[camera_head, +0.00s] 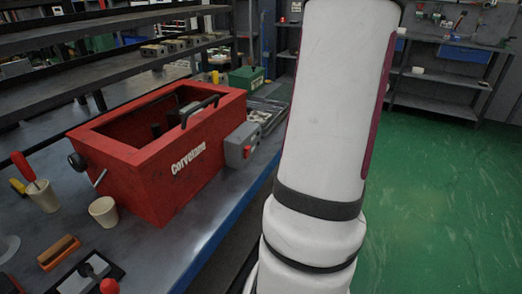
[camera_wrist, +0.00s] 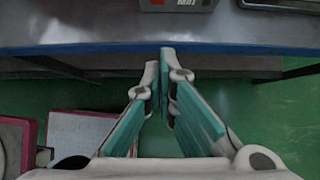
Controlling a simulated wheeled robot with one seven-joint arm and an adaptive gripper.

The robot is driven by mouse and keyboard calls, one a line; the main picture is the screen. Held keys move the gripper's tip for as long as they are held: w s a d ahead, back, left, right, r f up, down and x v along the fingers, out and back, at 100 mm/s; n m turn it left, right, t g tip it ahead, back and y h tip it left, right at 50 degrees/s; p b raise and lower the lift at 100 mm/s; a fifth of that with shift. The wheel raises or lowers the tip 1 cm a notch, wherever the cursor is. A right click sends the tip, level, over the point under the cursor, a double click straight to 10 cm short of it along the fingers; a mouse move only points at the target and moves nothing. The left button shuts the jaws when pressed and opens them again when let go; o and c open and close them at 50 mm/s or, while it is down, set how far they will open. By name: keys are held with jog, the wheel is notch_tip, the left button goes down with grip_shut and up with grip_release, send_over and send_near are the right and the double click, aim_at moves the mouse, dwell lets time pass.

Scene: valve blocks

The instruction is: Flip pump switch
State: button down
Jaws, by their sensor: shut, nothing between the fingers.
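A grey switch box (camera_head: 242,143) with a small red part on its face is fixed to the right end of a red Corvetame tank (camera_head: 150,150) on the workbench. In the wrist view a grey box with red marks (camera_wrist: 178,5) is cut off by the top edge; it looks like the same switch box. My gripper (camera_wrist: 160,65) is shut and empty, in front of the bench's blue edge and apart from the box. In the head view my white arm stands right of the tank, and my gripper is out of sight.
The workbench's blue front edge (camera_wrist: 100,48) crosses the wrist view. Green floor (camera_head: 430,200) is clear on the right.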

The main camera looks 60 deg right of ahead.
aim_at(248, 152)
jog(key=shift+w+a+f+b, duration=0.15)
jog(key=shift+w+f+b, duration=0.25)
jog(key=shift+w+f, duration=0.95)
jog(key=shift+w+a+f+b, duration=0.1)
jog(key=shift+w+f+b, duration=0.5)
jog(key=shift+w, duration=1.35)
jog(key=shift+w+a+f+b, duration=0.15)
jog(key=shift+w+f+b, duration=0.1)
jog(key=shift+w+f, duration=1.15)
jog(key=shift+w+r, duration=0.3)
jog(key=shift+w+r+g+p, duration=0.15)
jog(key=shift+r+g+p, duration=0.15)
jog(key=shift+p, duration=0.75)
jog(key=g+p, duration=0.1)
jog(key=p, duration=0.3)
jog(key=shift+w+r, duration=0.3)
jog(key=shift+w, duration=0.05)
jog(key=shift+f+b, duration=0.2)
jog(key=shift+b, duration=0.2)
jog(key=shift+r, duration=0.1)
